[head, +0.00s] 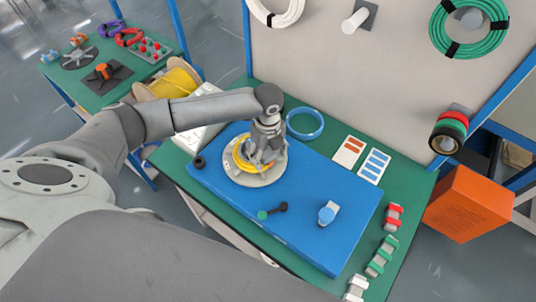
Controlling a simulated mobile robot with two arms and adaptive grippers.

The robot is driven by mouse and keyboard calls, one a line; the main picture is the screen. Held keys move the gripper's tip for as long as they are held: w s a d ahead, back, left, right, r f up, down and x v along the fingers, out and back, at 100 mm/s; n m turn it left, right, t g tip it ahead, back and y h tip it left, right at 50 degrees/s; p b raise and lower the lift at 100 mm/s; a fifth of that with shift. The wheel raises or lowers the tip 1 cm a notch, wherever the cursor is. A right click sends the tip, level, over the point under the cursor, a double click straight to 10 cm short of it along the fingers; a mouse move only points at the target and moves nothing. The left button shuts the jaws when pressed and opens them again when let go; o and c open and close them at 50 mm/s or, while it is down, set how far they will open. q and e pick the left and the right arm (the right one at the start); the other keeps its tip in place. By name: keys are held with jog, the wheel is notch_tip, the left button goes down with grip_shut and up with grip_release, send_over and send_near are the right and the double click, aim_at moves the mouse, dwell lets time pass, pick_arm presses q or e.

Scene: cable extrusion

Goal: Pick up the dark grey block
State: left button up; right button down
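My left gripper (258,160) points down over a round light-grey disc (267,181) with a coil of yellow cable (240,153) on it. Its fingers are small and overlap the coil, so I cannot tell whether they are open or shut, or on anything. No dark grey block shows clearly; one may be hidden by the gripper. A small dark round piece (199,162) lies at the left edge of the blue platform (310,240). A dark rod-like piece with a green end (272,211) lies in front of the disc. My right gripper is not in view.
A light block with a blue cylinder (328,212) stands on the platform's right part. A blue ring (305,123) lies behind the disc. Red and green clamp-like parts (382,256) line the green table's right edge. An orange box (469,203) stands beyond it.

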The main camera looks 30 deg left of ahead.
aim_at(267, 153)
pick_arm(q)
jog(key=c, duration=1.1)
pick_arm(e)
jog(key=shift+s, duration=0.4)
pick_arm(q)
jog(key=shift+r, duration=0.1)
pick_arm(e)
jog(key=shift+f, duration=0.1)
